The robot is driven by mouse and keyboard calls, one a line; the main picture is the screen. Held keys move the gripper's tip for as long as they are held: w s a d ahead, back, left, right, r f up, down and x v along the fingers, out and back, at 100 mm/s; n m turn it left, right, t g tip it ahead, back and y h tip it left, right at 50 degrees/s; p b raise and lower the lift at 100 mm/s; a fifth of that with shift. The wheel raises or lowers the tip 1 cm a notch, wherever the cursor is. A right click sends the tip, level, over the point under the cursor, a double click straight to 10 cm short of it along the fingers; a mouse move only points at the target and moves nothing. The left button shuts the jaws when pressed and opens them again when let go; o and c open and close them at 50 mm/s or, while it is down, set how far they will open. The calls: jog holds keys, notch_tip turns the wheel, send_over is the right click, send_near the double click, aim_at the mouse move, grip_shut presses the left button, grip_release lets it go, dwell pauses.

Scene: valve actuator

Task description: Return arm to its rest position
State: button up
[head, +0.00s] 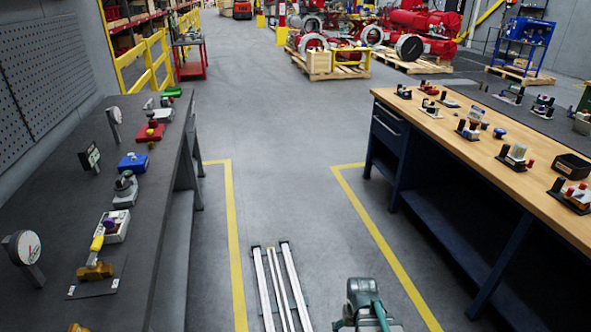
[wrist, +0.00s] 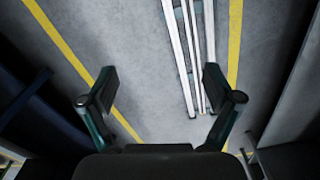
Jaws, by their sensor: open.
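My gripper (wrist: 156,92) shows in the wrist view with its two dark fingers spread wide apart. It is open and nothing is between the fingers. Below it are the grey floor and the metal rails (wrist: 190,55). In the head view, part of my arm shows at the bottom, right of the rails (head: 280,285); the gripper's fingers cannot be made out there. The gripper is over the aisle, apart from both benches.
A dark bench (head: 60,215) with gauges and valves stands at left. A wood-topped bench (head: 440,122) with small devices stands at right. Yellow floor lines (head: 235,240) border the aisle. The aisle ahead is clear up to pallets (head: 330,73) with red equipment.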

jog(key=s+f+g, duration=0.3)
jog(key=s+f, duration=0.6)
jog(key=s, duration=0.5)
jog(key=s+f+g, duration=0.3)
jog(key=s+f, duration=0.6)
jog(key=s, duration=0.6)
jog(key=shift+a+g, duration=0.2)
jog(key=shift+g, duration=0.2)
